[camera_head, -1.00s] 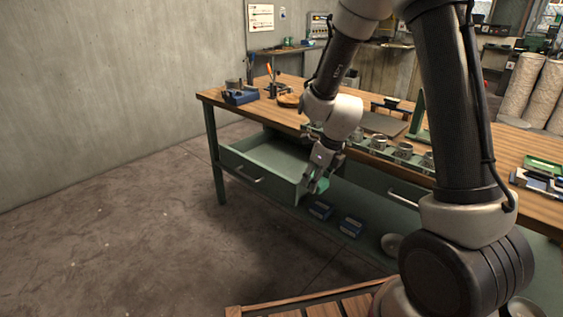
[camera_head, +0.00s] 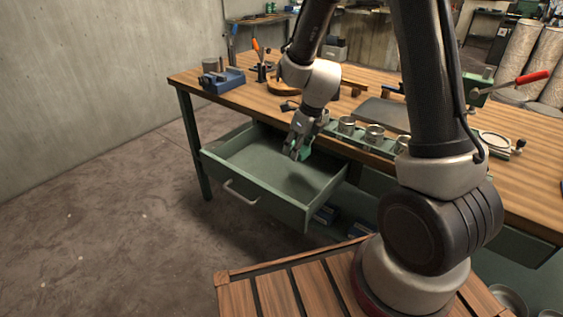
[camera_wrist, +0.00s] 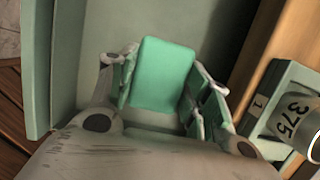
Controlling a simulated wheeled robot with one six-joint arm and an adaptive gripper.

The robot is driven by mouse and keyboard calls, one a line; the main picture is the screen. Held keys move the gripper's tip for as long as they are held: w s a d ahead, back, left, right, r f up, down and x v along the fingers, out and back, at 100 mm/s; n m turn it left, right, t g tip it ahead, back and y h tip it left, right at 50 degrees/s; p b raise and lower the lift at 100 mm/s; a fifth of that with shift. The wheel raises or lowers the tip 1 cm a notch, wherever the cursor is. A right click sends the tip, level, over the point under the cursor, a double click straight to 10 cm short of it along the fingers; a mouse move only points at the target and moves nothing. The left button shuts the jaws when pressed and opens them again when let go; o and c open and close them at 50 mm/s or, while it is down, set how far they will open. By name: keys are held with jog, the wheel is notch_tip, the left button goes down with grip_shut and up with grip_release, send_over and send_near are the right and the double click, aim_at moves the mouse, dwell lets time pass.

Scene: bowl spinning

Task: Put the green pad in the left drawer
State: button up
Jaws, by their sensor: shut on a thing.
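The green pad (camera_wrist: 160,75) is between the fingers of my gripper (camera_wrist: 160,90) in the wrist view. In the head view my gripper (camera_head: 298,150) is shut on the pad (camera_head: 305,148), which is partly hidden by the fingers. The left drawer (camera_head: 235,192) is pulled out from under the workbench, and its inside looks empty. My gripper is above the drawer, toward its back right, near the bench's front edge. In the wrist view the drawer's floor (camera_wrist: 200,30) shows behind the pad.
The wooden workbench (camera_head: 345,92) carries a green rack with metal cups (camera_head: 373,134) close to the right of my gripper. A blue vise-like tool (camera_head: 222,80) stands at the bench's left end. A wooden slatted surface (camera_head: 300,280) is in front. Blue boxes (camera_head: 325,215) lie below the drawer.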

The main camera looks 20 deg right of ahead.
aim_at(294, 176)
notch_tip(294, 176, down, 9)
jog(key=shift+f, duration=0.1)
dwell(0.3)
jog(key=o, duration=1)
jog(key=shift+f, duration=0.1)
